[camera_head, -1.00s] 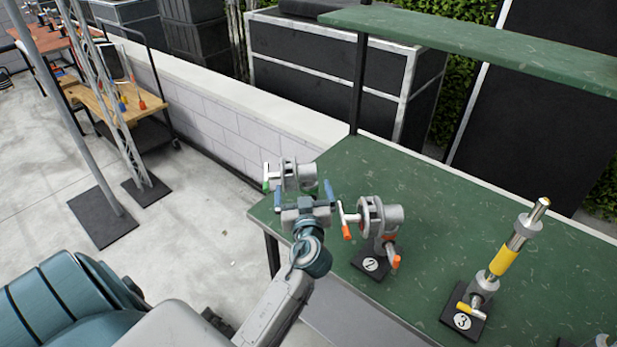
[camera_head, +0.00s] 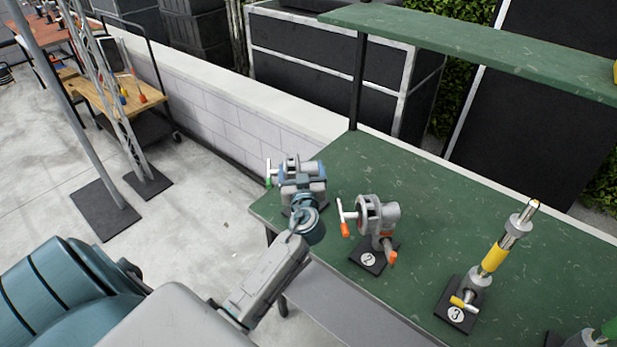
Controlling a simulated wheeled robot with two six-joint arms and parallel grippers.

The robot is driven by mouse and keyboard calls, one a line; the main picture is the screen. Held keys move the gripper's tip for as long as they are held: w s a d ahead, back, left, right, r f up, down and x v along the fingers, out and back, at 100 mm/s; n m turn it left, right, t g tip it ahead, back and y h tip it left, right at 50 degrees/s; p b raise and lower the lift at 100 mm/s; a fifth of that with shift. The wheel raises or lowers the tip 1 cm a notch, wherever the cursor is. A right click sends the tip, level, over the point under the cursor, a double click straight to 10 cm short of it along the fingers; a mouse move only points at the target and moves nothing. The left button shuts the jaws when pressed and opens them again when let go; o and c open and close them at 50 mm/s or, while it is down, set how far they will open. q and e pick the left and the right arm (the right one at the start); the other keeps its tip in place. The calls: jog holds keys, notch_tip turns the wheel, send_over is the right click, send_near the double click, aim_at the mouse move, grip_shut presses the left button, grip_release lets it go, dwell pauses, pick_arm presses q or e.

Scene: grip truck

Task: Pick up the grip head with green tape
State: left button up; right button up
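The grip head with green tape (camera_head: 270,182) stands at the left end of the green bench. Its grey T-handle with a green tip shows left of my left gripper, and its round body is mostly hidden behind the gripper. My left gripper (camera_head: 301,172) is right at this head, with blue fingers on both sides of it. Whether the fingers touch or press on it cannot be seen. A grip head with orange tape (camera_head: 370,213) stands on black base 2 just to the right. My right gripper is not in view.
The green bench (camera_head: 430,205) has free room behind the heads. A yellow-banded stud piece (camera_head: 492,258) stands on base 3, and a partly cut-off item with green (camera_head: 609,328) is at the lower right. A green shelf (camera_head: 480,45) overhangs the back, held by a black post (camera_head: 358,80).

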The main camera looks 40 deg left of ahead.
pick_arm(q)
jog(key=c, duration=1.3)
